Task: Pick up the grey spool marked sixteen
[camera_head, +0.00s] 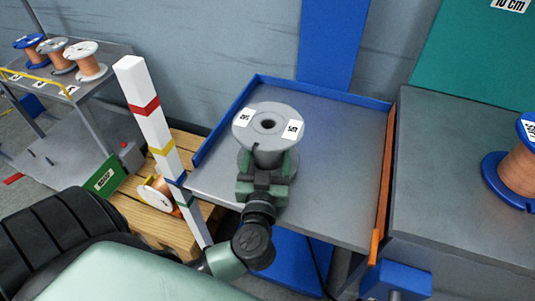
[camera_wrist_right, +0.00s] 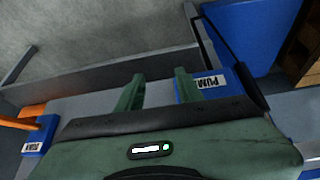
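A grey spool (camera_head: 262,121) stands upright on the steel tray table (camera_head: 345,140) in the head view. It has a round top flange with a centre hole and two white number labels, too small to read surely. My left gripper (camera_head: 267,162) is at its near side, below the top flange, with one finger on each side of the core. I cannot tell whether the fingers press on it. In the right wrist view my right gripper (camera_wrist_right: 160,82) is open, with nothing between its fingers. It is not seen in the head view.
Blue and orange rims edge the tray table. A striped white post (camera_head: 156,125) stands left of it. A copper spool (camera_head: 158,193) lies on a wooden pallet (camera_head: 135,203). Another copper spool (camera_head: 515,172) stands on the right bench (camera_head: 445,185). Blue labelled blocks (camera_wrist_right: 205,90) lie near my right gripper.

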